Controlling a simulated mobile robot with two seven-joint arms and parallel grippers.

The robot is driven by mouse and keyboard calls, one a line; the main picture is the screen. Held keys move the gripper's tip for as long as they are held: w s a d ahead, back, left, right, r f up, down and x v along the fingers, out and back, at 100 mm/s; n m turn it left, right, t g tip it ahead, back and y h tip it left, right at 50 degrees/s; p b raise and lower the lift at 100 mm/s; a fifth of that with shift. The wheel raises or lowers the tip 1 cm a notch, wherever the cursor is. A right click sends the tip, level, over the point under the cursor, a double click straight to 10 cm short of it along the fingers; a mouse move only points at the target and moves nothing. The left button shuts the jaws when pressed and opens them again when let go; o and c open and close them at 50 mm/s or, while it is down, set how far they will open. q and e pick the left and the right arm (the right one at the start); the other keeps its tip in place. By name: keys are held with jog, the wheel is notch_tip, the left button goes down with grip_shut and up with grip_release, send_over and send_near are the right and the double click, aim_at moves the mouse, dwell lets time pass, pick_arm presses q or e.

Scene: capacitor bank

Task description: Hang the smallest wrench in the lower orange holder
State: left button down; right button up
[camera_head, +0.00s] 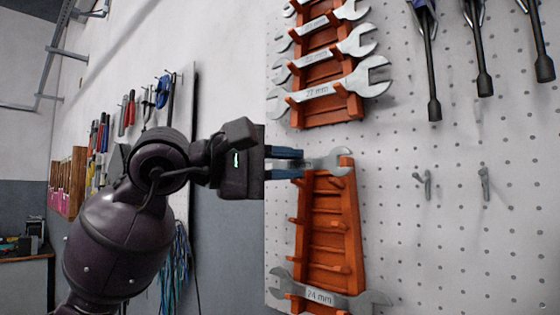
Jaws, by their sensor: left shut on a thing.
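My left gripper (284,164) comes in from the left and is shut on a small silver wrench (325,163). The wrench lies sideways at the top of the lower orange holder (328,225), its open jaw end pointing right near the holder's top right prong. I cannot tell whether it rests on the prongs. Its left end is hidden by the fingers. A larger wrench marked 24 mm (320,295) hangs at the bottom of this holder. The slots between are empty. My right gripper is not in view.
The upper orange holder (318,115) carries several wrenches, the lowest marked 27 mm (335,90). Black-shafted tools (432,75) hang at upper right. Two bare hooks (424,184) stick out of the white pegboard (450,240). Pliers and other tools hang on the wall at left.

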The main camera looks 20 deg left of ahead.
pick_arm(q)
jog(key=shift+w+d, duration=0.2)
jog(key=shift+w, duration=0.4)
jog(key=shift+w+d, duration=0.15)
jog(key=shift+w, duration=0.2)
jog(key=shift+w+d+f+b, duration=0.3)
jog(key=shift+w+f+b, duration=0.2)
jog(key=shift+w+f, duration=0.2)
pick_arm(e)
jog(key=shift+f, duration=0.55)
pick_arm(q)
jog(key=shift+w, duration=0.2)
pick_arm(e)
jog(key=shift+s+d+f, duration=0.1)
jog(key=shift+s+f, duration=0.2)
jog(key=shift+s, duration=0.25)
